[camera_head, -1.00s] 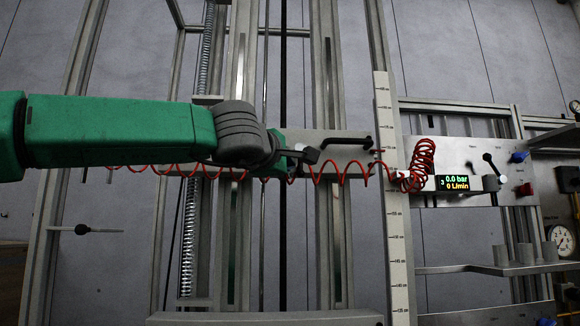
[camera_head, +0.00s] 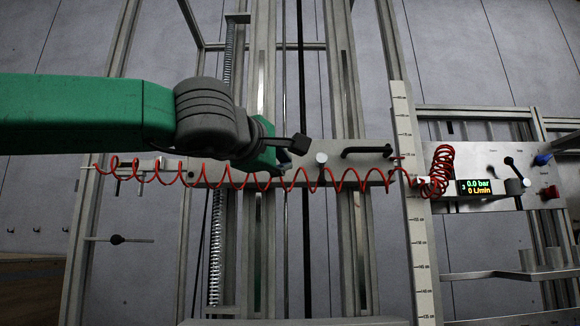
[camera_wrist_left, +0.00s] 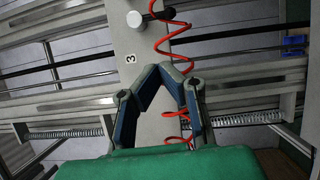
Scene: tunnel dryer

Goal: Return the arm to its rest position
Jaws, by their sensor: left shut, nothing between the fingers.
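My left arm comes in from the left in the head view, green with a grey ribbed wrist. My left gripper (camera_head: 288,152) is in front of the grey horizontal carriage plate (camera_head: 385,178). In the left wrist view its two dark blue-lined fingers (camera_wrist_left: 167,72) meet at the tips, with nothing between them. The plate, marked 3, lies behind the fingers there. My right gripper is in neither view.
A red coiled hose (camera_head: 345,184) runs along the plate, close to the gripper. A silver knob (camera_head: 321,158) and a black handle (camera_head: 367,151) stick out right of the gripper. A vertical scale (camera_head: 420,240) stands nearby.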

